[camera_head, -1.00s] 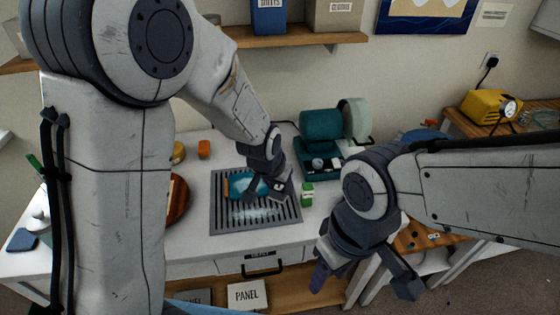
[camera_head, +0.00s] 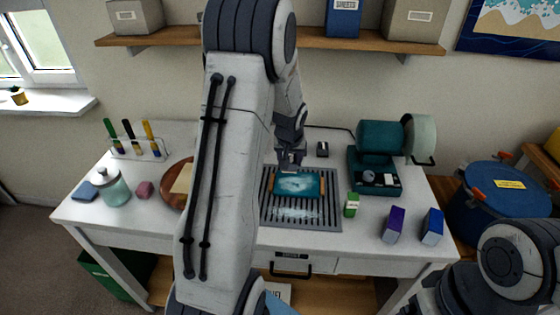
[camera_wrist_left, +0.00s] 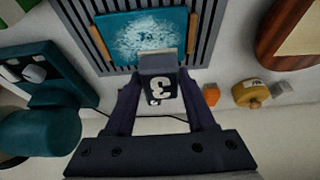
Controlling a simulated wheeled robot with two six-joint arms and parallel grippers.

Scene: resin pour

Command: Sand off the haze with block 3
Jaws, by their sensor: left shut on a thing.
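A teal panel (camera_head: 298,185) with a whitish hazy patch lies on the slotted grey grille (camera_head: 330,220), with orange-brown pieces at its two ends. It also shows in the left wrist view (camera_wrist_left: 150,30), the haze covering much of its middle. My left gripper (camera_head: 290,158) is shut on block 3 (camera_wrist_left: 160,88), a dark block with a white "3" and a pale underside. The block is at the panel's far edge, overlapping it in the wrist view; I cannot tell whether it touches. My right arm is at the bottom right, its fingertips outside the frame.
A green-and-white bottle (camera_head: 351,205), purple box (camera_head: 393,225) and blue box (camera_head: 432,226) stand right of the grille. A teal machine (camera_head: 380,150) is behind. An orange cube (camera_wrist_left: 211,95) and yellow jar (camera_wrist_left: 251,94) are near the gripper. A pink block (camera_head: 144,189) is left.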

